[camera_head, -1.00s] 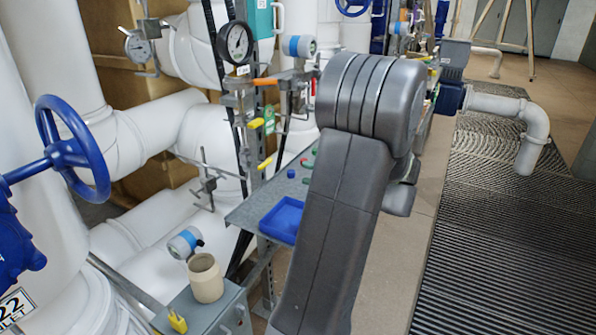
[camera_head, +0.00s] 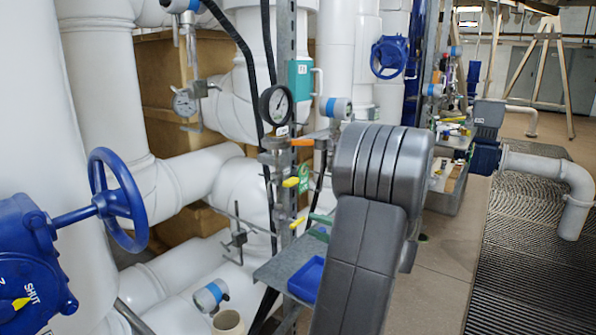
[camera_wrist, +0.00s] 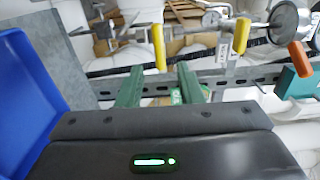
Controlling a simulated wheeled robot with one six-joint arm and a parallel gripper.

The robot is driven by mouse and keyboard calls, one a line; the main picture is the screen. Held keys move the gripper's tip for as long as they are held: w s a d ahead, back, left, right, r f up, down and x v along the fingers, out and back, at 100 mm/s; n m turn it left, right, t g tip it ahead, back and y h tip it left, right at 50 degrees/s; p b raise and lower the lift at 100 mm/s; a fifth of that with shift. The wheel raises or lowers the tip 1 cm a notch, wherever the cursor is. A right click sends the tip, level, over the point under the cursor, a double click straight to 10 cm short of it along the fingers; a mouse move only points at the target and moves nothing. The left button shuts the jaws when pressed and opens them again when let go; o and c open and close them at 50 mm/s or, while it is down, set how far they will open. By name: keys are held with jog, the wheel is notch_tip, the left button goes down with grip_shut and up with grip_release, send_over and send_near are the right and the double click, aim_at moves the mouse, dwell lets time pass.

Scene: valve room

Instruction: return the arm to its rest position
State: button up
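My arm (camera_head: 362,250) is folded up in the middle of the head view, its thick grey elbow joint in front of the pipework. My gripper (camera_wrist: 158,88) shows in the wrist view as two green fingers standing apart, with nothing between them. It is open. Beyond the fingers are a slotted metal rail (camera_wrist: 235,80) and yellow-handled valves (camera_wrist: 240,36). In the head view my gripper is mostly hidden behind the arm.
A blue tray (camera_head: 306,278) sits on a grey shelf (camera_head: 280,262) just left of my arm; the tray also shows close by in the wrist view (camera_wrist: 28,95). A blue handwheel (camera_head: 119,200) stands at left. Open floor and dark grating (camera_head: 520,260) lie at right.

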aim_at(303, 221)
jog(key=x, duration=0.5)
jog(key=shift+w+a, duration=0.15)
jog(key=shift+a, duration=0.15)
